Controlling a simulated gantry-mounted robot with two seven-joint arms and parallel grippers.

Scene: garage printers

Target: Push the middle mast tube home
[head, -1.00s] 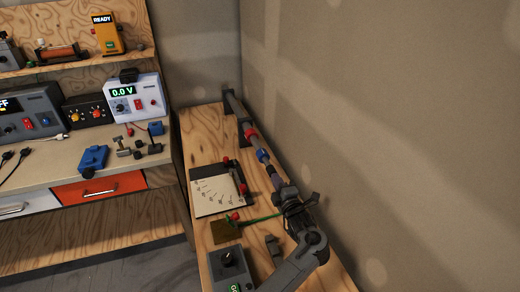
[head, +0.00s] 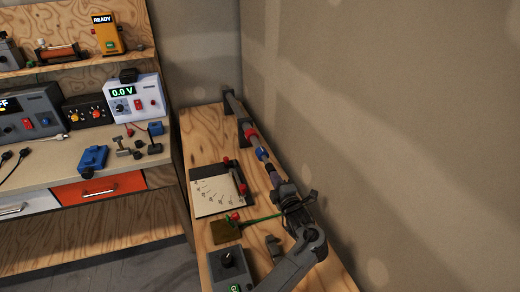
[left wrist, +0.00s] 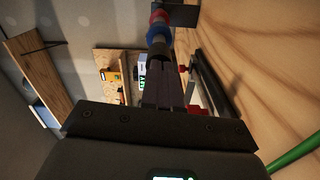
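The mast is a line of grey tubes along the wall side of the wooden side bench. It carries a red collar (head: 251,133) and a blue collar (head: 262,154). The middle mast tube (head: 256,145) appears to lie between these collars. My left gripper (head: 276,178) is at the near end of the line, in line with it. In the left wrist view its fingers (left wrist: 163,88) are close together, pointing at the dark tube end (left wrist: 160,50) below the blue collar (left wrist: 160,33). Whether they touch it is hard to tell. My right gripper is not in view.
A card with drawn marks (head: 215,190) lies left of the mast, with a red-ended dark part beside it. A brown plate (head: 226,231) with a green rod and a grey knob box (head: 231,268) stand nearer. The wall (head: 400,130) is close on the right.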

